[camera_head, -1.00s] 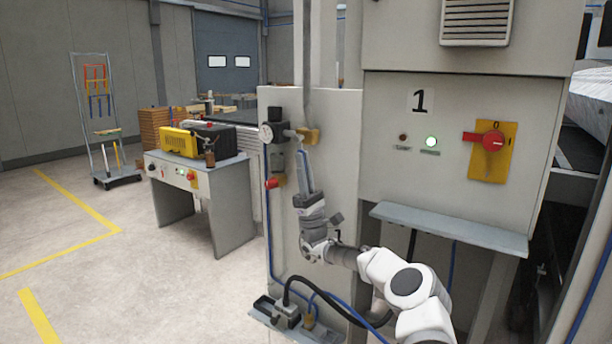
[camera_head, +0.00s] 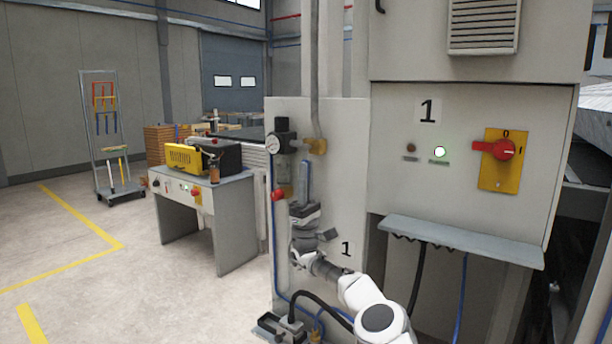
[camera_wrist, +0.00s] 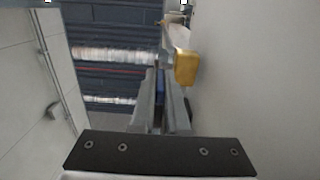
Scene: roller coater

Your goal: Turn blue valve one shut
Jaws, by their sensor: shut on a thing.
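The blue valve handle (camera_wrist: 160,88) shows in the wrist view as a narrow blue strip between my two fingers. Most of it is hidden by them. My gripper (camera_head: 305,178) is shut on it and points upward in front of the grey panel. The fingers also show in the wrist view (camera_wrist: 160,105). The brass fitting (camera_head: 316,146) on the pipe is just above and right of the fingertips; a brass block (camera_wrist: 186,67) shows right of them in the wrist view.
A pressure gauge and regulator (camera_head: 280,140) and a red knob (camera_head: 278,195) are left of my gripper. A grey ledge (camera_head: 460,240) juts out at the right, below the red switch (camera_head: 497,150). The floor (camera_head: 110,250) at the left is open.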

